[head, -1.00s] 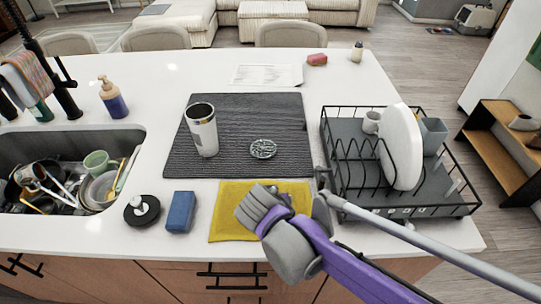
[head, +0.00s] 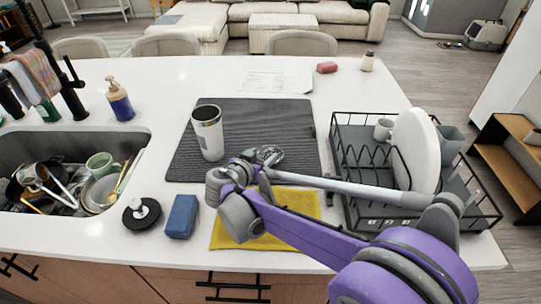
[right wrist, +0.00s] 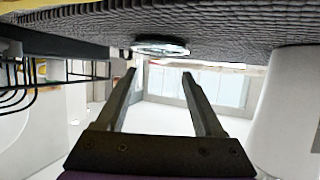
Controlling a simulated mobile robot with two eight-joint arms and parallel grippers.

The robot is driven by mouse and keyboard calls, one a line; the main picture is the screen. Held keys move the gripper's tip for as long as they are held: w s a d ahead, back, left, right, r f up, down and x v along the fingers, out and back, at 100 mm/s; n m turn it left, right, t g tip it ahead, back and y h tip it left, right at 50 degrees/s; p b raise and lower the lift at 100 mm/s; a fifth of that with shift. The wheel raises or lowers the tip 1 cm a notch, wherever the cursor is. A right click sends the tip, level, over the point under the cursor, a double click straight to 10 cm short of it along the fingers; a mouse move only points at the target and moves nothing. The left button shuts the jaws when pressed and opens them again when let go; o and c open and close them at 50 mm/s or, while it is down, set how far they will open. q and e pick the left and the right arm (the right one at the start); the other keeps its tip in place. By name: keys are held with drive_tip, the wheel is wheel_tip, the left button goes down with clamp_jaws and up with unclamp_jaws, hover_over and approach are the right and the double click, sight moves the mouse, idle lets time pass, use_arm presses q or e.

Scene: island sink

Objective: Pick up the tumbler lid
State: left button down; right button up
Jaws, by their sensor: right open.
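The tumbler lid (head: 270,153), a small round clear disc, lies on the dark ribbed mat (head: 285,115), partly hidden by my right arm in the head view. It also shows as a thin pale disc (right wrist: 160,47) on the mat in the right wrist view, which looks inverted. My right gripper (right wrist: 158,75) is open and empty, its two fingers pointing toward the lid, apart from it. The white tumbler (head: 208,135) with a dark rim stands upright on the mat, left of the lid; its pale side (right wrist: 288,110) fills the right of the wrist view. My left gripper is not in view.
A black wire dish rack (head: 350,200) with a white plate (head: 415,150) stands at the right. A yellow cloth (head: 300,203), blue sponge (head: 181,216) and black stopper (head: 141,213) lie in front of the mat. The sink (head: 70,150) holds dishes.

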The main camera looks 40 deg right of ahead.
sight(270, 151)
drive_tip(key=x, duration=0.4)
drive_tip(key=shift+d+f, duration=0.3)
drive_tip(key=shift+a, duration=0.1)
clamp_jaws()
